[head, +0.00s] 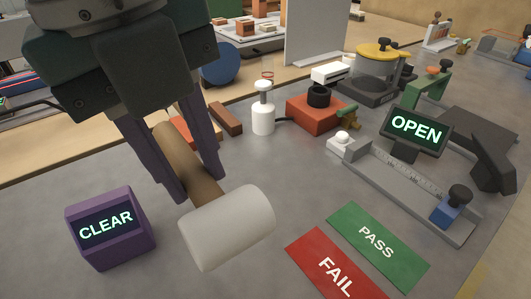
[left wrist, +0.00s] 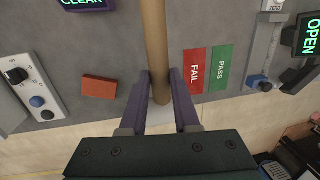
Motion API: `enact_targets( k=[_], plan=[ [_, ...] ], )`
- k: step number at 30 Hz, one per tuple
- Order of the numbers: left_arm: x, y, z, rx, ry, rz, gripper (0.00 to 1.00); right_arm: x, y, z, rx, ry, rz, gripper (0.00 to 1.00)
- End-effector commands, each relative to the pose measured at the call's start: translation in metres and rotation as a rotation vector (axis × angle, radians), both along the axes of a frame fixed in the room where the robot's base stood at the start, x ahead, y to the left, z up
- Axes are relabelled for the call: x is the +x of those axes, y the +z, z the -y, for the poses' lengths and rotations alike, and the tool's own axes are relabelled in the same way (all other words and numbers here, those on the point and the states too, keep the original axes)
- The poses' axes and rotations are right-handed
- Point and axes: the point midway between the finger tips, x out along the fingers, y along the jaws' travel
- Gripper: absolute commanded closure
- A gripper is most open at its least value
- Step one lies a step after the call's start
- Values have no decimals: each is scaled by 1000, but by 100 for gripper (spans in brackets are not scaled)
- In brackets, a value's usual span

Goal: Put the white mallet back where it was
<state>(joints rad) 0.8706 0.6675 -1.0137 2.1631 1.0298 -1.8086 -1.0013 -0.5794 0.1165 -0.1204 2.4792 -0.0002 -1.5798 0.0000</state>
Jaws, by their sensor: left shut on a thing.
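The white mallet has a pale cylindrical head (head: 228,228) and a brown wooden handle (head: 187,160). My left gripper (head: 192,185) reaches down from the top left, with its purple fingers on both sides of the handle. It is shut on the handle, and the mallet head is at the near end. In the left wrist view the handle (left wrist: 154,40) runs from the top edge down between the fingers (left wrist: 162,88). The gripper hides part of the handle in the head view. My right gripper is in neither view.
A purple box reading CLEAR (head: 105,228) stands left of the mallet. The red FAIL plate (head: 332,262) and green PASS plate (head: 377,243) lie at right. A white bottle (head: 263,115), a red block with a black ring (head: 316,113) and an OPEN display (head: 416,128) stand behind.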

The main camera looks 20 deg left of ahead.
Motion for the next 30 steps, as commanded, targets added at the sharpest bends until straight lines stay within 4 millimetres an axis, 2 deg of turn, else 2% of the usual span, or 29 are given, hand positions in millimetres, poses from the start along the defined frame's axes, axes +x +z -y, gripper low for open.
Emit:
enact_targets(
  k=[1, 3, 10, 13, 17, 24, 30],
  plan=[
    [-1, -20, -1, 2, 2, -7, 100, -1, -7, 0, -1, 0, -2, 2],
    [-1, -42, 0, 2, 3, -8, 100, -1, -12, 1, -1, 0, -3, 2],
    [-1, -102, -1, 2, 4, -3, 100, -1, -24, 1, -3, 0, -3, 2],
    [0, -116, 0, 1, 3, 0, 100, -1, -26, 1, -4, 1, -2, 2],
    [0, -125, 0, 0, 3, 0, 100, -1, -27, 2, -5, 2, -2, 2],
    [0, -161, 0, 1, 3, 0, 100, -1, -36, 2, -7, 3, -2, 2],
    [0, -165, 0, 0, 2, 1, 100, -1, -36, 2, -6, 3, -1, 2]
  ],
)
